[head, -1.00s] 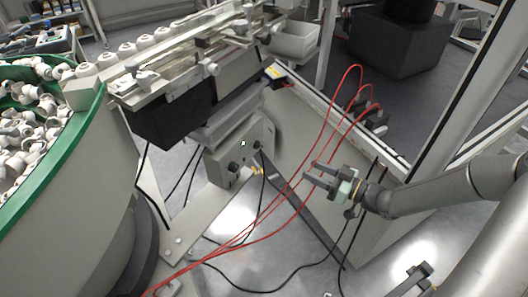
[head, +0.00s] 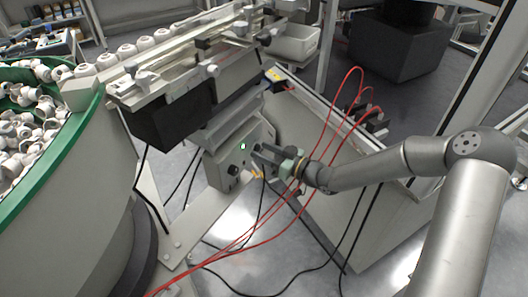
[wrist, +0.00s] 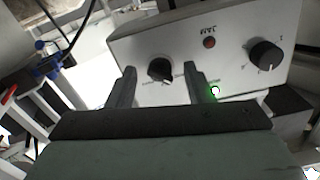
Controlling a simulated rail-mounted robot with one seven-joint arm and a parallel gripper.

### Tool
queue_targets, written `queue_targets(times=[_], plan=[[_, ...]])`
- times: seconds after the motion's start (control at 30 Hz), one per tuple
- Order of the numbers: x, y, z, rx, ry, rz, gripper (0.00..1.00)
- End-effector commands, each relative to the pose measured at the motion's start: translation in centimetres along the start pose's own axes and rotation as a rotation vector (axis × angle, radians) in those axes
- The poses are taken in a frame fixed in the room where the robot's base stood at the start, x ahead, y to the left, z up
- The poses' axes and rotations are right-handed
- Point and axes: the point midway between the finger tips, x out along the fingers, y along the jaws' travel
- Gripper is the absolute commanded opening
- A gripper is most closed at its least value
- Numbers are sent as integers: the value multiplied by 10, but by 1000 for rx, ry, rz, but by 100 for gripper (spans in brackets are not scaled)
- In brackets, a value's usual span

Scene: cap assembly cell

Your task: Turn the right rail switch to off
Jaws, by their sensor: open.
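The grey control box (head: 222,169) under the rail carries two black rotary knobs and a green lit lamp (head: 243,146). One knob (head: 233,170) is at the lower left of its face in the head view. My gripper (head: 260,154) is at the right end of the face and largely hides the other knob. In the wrist view, a black knob (wrist: 160,69) shows between my open fingers (wrist: 160,75). The second knob (wrist: 265,55) is to the right, clear of my fingers. The green lamp (wrist: 215,91) shows beside the right finger. I cannot tell whether my fingers touch the knob.
A small red button or lamp (wrist: 209,42) is on the box between the knobs. Red cables (head: 325,135) loop close to my gripper and wrist. The bowl feeder with a green rim (head: 75,150) stands at left. The rail (head: 180,75) is above the box.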

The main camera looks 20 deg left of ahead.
Motion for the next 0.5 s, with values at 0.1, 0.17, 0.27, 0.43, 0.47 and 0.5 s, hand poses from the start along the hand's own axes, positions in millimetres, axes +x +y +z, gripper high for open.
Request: queue_targets(times=[0.1,0.17,0.27,0.43,0.47,0.5], plan=[[4,0,0,0,1,0,47],[5,0,0,0,1,0,47],[5,0,0,0,0,0,47],[4,0,0,0,0,0,19],[4,0,0,0,0,0,11],[4,0,0,0,0,0,4]])
